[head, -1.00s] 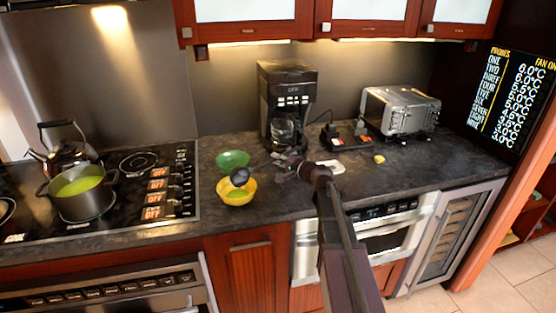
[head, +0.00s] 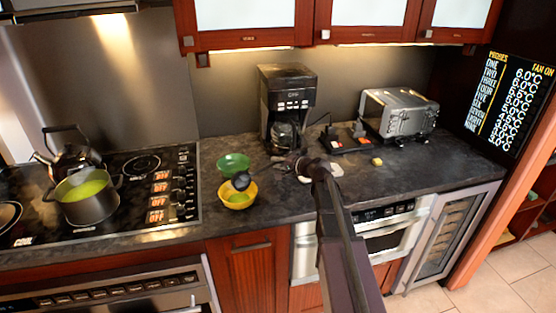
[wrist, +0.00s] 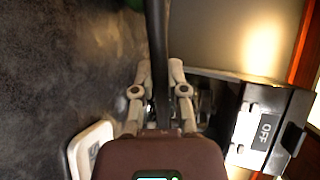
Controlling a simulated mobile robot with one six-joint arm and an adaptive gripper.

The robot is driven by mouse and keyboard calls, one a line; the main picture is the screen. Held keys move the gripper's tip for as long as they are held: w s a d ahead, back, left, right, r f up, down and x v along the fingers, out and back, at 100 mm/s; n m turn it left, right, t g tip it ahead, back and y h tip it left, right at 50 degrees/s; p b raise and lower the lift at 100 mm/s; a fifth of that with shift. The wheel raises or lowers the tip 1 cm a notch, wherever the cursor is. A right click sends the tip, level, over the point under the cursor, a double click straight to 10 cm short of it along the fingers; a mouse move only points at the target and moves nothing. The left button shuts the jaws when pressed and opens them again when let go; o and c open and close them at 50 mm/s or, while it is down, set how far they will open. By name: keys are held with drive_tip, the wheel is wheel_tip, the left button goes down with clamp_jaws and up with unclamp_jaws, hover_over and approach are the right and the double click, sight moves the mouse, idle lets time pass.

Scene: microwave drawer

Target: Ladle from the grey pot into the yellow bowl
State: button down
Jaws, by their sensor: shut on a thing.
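The grey pot (head: 90,205) stands on the cooktop at the left and holds green liquid (head: 82,190). The yellow bowl (head: 247,202) sits on the dark counter, with some green inside it. The black ladle's head (head: 241,181) is over the yellow bowl's back rim, tilted; I cannot tell whether it holds liquid. My gripper (head: 282,162) is right of the bowl, above the counter. In the wrist view my gripper (wrist: 160,92) is shut on the ladle's dark handle (wrist: 157,45); the ladle's head is out of that view.
A green bowl (head: 233,162) stands just behind the yellow bowl. A coffee maker (head: 287,100) is behind my gripper and a toaster (head: 398,112) is farther right. A kettle (head: 70,150) is behind the pot. The counter's right part is mostly clear.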

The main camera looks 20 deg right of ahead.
drive_tip(key=shift+r+g+h+p, duration=0.25)
drive_tip(key=shift+g+h+p, duration=0.5)
drive_tip(key=shift+p, duration=0.9)
drive_tip(key=shift+r+g+h+p, duration=0.3)
drive_tip(key=shift+g+p, duration=0.75)
drive_tip(key=shift+p, duration=0.55)
drive_tip(key=shift+r+m+g+h+p, duration=0.15)
drive_tip(key=shift+m+g+h+p, duration=0.25)
drive_tip(key=shift+g+p, duration=0.75)
drive_tip(key=shift+r+g+h+p, duration=0.1)
drive_tip(key=shift+g+h+p, duration=0.3)
drive_tip(key=shift+p, duration=0.8)
drive_tip(key=g+h+p, duration=0.1)
drive_tip(key=g, duration=0.1)
drive_tip(key=g+h+p, duration=0.1)
drive_tip(key=g+p, duration=0.1)
drive_tip(key=shift+w+r+h+p, duration=0.2)
drive_tip(key=shift+r+h+p, duration=0.1)
drive_tip(key=shift+r, duration=0.1)
drive_tip(key=shift+s+g+h, duration=0.15)
drive_tip(key=shift+g+h, duration=0.3)
drive_tip(key=shift+g, duration=0.6)
drive_tip(key=shift+f+b, duration=1.2)
drive_tip(key=shift+f, duration=0.2)
